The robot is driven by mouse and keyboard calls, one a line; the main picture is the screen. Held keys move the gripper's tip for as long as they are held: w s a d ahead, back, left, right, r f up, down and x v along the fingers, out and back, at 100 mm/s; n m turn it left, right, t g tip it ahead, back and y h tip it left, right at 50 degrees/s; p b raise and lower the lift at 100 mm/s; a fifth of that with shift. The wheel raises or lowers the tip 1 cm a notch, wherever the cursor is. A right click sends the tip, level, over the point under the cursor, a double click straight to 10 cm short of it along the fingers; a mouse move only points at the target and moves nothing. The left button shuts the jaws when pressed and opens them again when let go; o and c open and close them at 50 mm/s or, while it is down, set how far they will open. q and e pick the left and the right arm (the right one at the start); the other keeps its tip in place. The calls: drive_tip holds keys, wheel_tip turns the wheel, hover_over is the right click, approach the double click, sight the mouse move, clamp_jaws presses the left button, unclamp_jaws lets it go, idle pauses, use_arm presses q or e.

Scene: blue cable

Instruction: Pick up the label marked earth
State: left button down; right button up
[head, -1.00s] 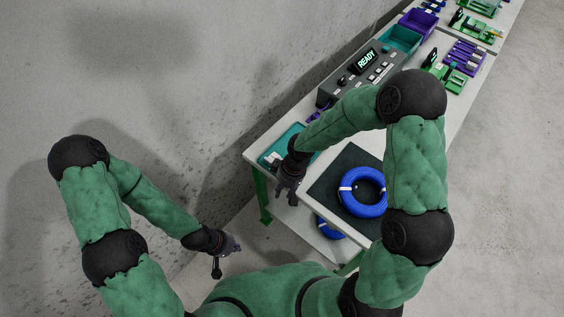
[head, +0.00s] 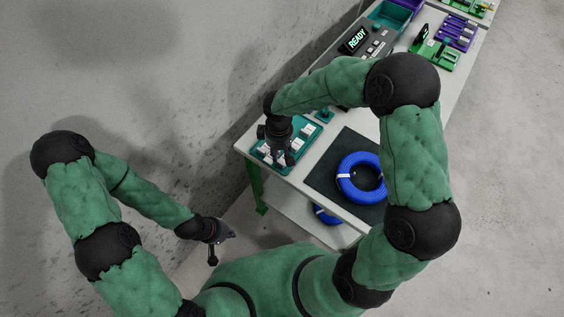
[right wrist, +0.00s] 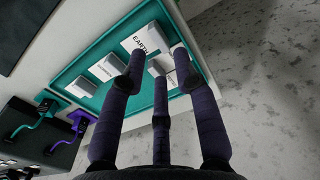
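The label marked EARTH (right wrist: 147,40) is a white block with dark lettering, lying in a teal tray (right wrist: 88,74). Other white labels, including one at its left (right wrist: 108,68), lie in the same tray. My right gripper (right wrist: 160,78) is open and empty, with its dark fingers spread over the tray, just short of the EARTH label in the right wrist view. In the head view my right gripper (head: 281,158) hangs over the teal tray (head: 262,153), hiding part of it. My left gripper (head: 220,236) is away from the table at lower left; its fingers are too small to read.
A blue cable coil (head: 346,176) lies on a dark mat (head: 322,178) beside the tray. A grey device reading READY (head: 357,40) stands farther back, near green and purple fixtures (head: 437,54). Another blue coil (head: 326,216) is on the lower shelf. A wall runs along the left.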

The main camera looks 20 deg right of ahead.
sight(281, 161)
drive_tip(key=f+b, duration=0.1)
drive_tip(key=f, duration=0.4)
drive_tip(key=shift+s+d+b, duration=0.1)
drive_tip(key=shift+d+b, duration=0.1)
drive_tip(key=shift+b, duration=0.2)
drive_tip(key=shift+c, duration=0.3)
drive_tip(key=c, duration=0.5)
drive_tip(key=shift+r, duration=0.1)
